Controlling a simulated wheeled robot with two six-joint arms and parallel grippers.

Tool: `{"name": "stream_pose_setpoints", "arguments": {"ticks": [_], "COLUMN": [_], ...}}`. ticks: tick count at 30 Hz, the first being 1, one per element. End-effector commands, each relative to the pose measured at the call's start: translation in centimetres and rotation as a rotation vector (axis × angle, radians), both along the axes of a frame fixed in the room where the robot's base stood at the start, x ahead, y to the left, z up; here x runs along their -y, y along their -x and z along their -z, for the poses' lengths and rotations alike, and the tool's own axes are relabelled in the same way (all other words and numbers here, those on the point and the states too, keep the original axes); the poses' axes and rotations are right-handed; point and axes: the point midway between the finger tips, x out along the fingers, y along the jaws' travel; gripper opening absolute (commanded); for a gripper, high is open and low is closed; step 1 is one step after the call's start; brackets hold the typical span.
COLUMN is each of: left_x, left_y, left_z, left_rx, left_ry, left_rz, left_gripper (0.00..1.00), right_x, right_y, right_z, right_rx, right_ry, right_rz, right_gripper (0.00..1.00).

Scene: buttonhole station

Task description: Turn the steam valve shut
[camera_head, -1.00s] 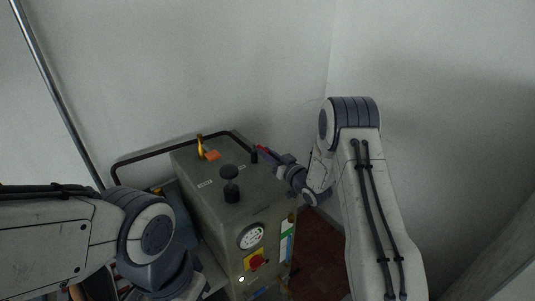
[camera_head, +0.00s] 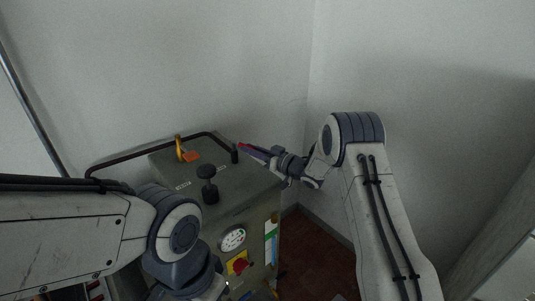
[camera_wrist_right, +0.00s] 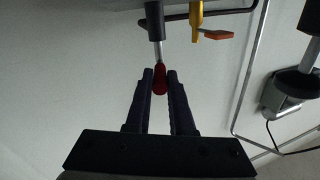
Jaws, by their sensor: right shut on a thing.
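My right gripper (camera_head: 250,150) reaches in from the right at the far edge of the grey machine's top. In the right wrist view its two dark fingers are shut on the red grip (camera_wrist_right: 160,78) of a lever. A thin metal rod (camera_wrist_right: 158,52) runs from the grip to a dark post (camera_wrist_right: 154,20). In the head view this post (camera_head: 235,154) stands upright near the back right corner of the top. The lever itself is mostly hidden there by the gripper. My left arm lies across the lower left; its gripper is out of view.
The grey machine (camera_head: 240,192) also carries a yellow fitting with an orange handle (camera_head: 191,156) and a black knob (camera_head: 207,190). A gauge (camera_head: 232,238) and a red switch (camera_head: 240,265) are on its front. A dark rail (camera_head: 125,160) runs along the back. Walls stand close behind.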

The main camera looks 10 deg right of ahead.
Motion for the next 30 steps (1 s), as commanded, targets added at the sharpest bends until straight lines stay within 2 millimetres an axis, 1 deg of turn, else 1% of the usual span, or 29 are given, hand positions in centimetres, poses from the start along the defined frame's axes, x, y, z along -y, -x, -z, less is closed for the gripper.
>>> {"name": "stream_pose_setpoints", "arguments": {"ticks": [8, 9, 10, 11, 19, 22, 26, 30], "left_x": [0.0, 0.0, 0.0, 0.0, 0.0, 0.0, 0.0, 0.0], "left_y": [0.0, 0.0, 0.0, 0.0, 0.0, 0.0, 0.0, 0.0], "left_z": [-0.1, -0.1, -0.1, 0.0, 0.0, 0.1, 0.7, 1.4], "left_rx": [0.0, 0.0, 0.0, 0.0, 0.0, 0.0, 0.0, 0.0], "left_ry": [0.0, 0.0, 0.0, 0.0, 0.0, 0.0, 0.0, 0.0], "left_rz": [0.0, 0.0, 0.0, 0.0, 0.0, 0.0, 0.0, 0.0], "left_gripper": [0.0, 0.0, 0.0, 0.0, 0.0, 0.0, 0.0, 0.0], "right_x": [-0.1, -0.1, -0.1, -0.1, -0.2, 0.2, 1.5, 3.6], "right_y": [0.0, 0.0, 0.0, 0.0, 0.0, 0.2, 1.3, 3.3], "right_z": [-0.1, -0.1, -0.1, -0.1, 0.0, 0.0, 0.1, 0.2], "right_rx": [0.001, 0.0, 0.0, 0.0, -0.001, -0.002, -0.002, -0.001], "right_ry": [0.001, 0.001, 0.001, 0.001, 0.001, 0.002, 0.001, 0.002], "right_rz": [-0.004, -0.003, -0.003, -0.003, -0.004, -0.003, 0.0, 0.001], "right_gripper": [0.0, 0.32, 0.44, 0.51, 0.51, 0.51, 0.51, 0.51]}}
